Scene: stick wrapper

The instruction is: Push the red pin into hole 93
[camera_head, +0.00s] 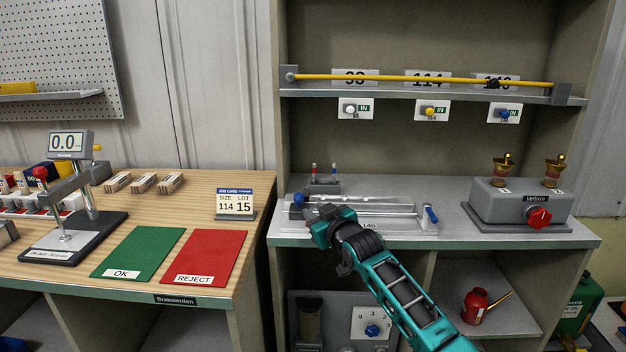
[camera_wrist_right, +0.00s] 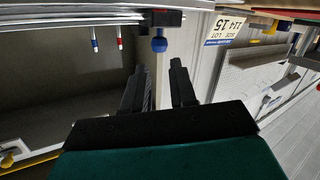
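The red pin (camera_head: 314,170) stands upright beside a blue pin (camera_head: 333,171) in a small dark stand at the back left of the cabinet counter. In the right wrist view the red pin (camera_wrist_right: 119,42) hangs upside down near the top. My right gripper (camera_head: 322,222) is over the front of the long metal fixture (camera_head: 400,218), in front of the pin stand and apart from the pins. Its fingers (camera_wrist_right: 162,80) are parted and empty in the right wrist view. Hole 93 cannot be made out; part of the fixture is hidden behind my gripper. My left gripper is out of view.
A blue ball knob (camera_head: 298,199) is at the fixture's left end and a blue handle (camera_head: 431,214) at its right. A grey box with a red knob (camera_head: 538,217) stands to the right. A yellow rod (camera_head: 420,79) crosses number labels on the shelf above.

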